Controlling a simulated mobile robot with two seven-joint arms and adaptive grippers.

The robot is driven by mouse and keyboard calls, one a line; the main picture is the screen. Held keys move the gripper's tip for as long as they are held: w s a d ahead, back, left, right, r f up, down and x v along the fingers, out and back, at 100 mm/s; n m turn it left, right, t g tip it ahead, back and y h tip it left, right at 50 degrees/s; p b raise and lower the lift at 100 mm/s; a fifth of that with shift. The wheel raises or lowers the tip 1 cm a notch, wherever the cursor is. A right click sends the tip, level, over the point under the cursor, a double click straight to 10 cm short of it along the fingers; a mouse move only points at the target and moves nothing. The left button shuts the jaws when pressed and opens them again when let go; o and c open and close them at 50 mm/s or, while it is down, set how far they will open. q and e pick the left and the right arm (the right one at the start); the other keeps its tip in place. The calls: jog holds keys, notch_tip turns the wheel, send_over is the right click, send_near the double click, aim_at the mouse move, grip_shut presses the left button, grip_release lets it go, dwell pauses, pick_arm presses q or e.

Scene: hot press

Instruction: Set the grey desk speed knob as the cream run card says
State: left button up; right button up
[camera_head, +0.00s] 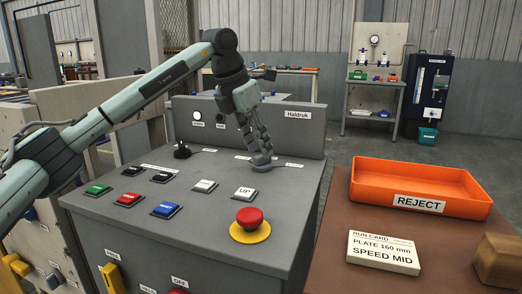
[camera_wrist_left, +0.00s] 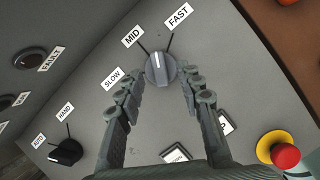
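The cream run card (camera_head: 383,253) lies on the brown table and reads "PLATE 160 mm, SPEED MID". The grey speed knob (camera_wrist_left: 160,69) is on the grey desk, with SLOW, MID and FAST labels around it. Its white line points up and slightly left in the left wrist view, roughly toward MID; I cannot tell whether it lines up exactly. My left gripper (camera_wrist_left: 162,78) is open, its fingertips either side of the knob with a gap at each side. In the head view the left gripper (camera_head: 261,160) hides most of the knob. My right gripper is not in view.
A black selector knob (camera_head: 182,150) marked AUTO and HAND stands left on the desk (camera_head: 215,225). Several push buttons and a red emergency stop (camera_head: 249,217) lie nearer the front. An orange REJECT tray (camera_head: 420,186) and a brown block (camera_head: 498,260) are on the right table.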

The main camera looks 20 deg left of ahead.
aim_at(263, 161)
pick_arm(q)
jog(key=shift+x, duration=1.1)
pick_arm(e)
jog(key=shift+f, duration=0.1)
pick_arm(q)
jog(key=shift+c, duration=0.3)
grip_shut()
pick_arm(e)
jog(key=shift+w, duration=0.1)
